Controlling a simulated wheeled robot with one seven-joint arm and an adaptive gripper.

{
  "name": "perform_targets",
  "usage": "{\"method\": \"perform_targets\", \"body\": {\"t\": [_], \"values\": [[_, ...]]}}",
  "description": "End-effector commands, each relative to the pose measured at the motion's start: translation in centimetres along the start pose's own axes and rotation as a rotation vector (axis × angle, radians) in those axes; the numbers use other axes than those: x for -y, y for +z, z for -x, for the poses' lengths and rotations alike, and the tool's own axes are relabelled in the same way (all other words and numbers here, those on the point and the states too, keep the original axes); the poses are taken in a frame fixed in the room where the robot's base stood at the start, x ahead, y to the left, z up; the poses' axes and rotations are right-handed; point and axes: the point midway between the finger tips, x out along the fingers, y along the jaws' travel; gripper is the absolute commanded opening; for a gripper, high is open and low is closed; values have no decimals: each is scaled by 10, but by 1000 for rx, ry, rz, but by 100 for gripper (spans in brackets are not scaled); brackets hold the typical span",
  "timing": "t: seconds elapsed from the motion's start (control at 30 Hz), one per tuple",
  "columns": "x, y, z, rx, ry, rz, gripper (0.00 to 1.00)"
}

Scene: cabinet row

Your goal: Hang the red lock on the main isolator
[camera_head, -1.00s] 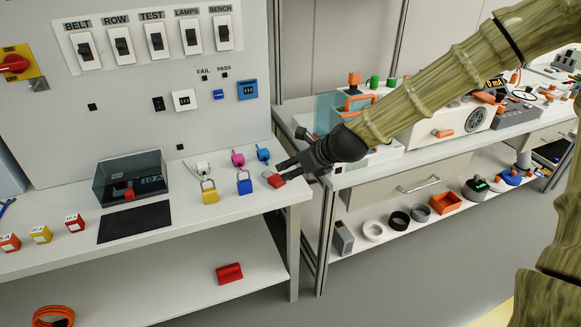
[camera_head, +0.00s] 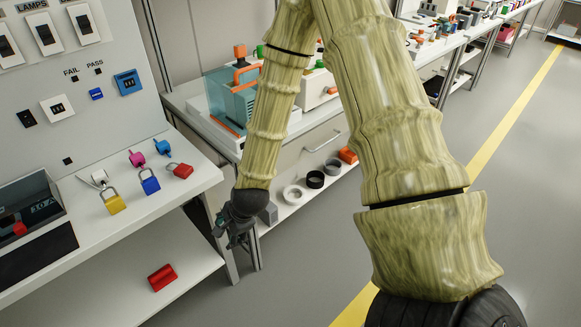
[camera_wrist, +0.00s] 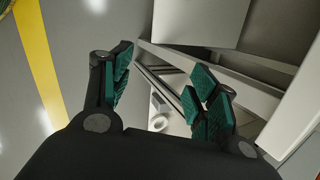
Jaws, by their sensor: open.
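The red lock (camera_head: 180,170) lies on the bench top near its right end, beside the blue lock (camera_head: 150,182) and the yellow lock (camera_head: 114,203). My gripper (camera_head: 238,238) is off the bench's right end, lower than the bench top and apart from the red lock. It is open and empty; in the wrist view its green-padded fingers (camera_wrist: 160,85) stand apart with nothing between them. The red lock does not show in the wrist view. The main isolator is outside both current views.
A red block (camera_head: 161,277) lies on the lower shelf. A dark clear-sided box (camera_head: 40,192) stands at the left. The second bench (camera_head: 195,95) stands behind my arm, with rings (camera_head: 294,195) on its lower shelf. Open floor with a yellow line (camera_head: 510,105) lies right.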

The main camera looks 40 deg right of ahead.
Motion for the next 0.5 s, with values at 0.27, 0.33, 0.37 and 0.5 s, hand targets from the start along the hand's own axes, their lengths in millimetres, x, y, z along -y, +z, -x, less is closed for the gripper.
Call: {"method": "perform_targets", "body": {"t": [0.27, 0.33, 0.37, 0.5], "values": [[-125, -18, -42, -38, 182, 591, 59], [-155, -22, -48, -28, 228, 740, 59], [-168, -24, -50, -21, 247, 804, 59], [-229, -31, -55, 30, 336, 1101, 59]]}}
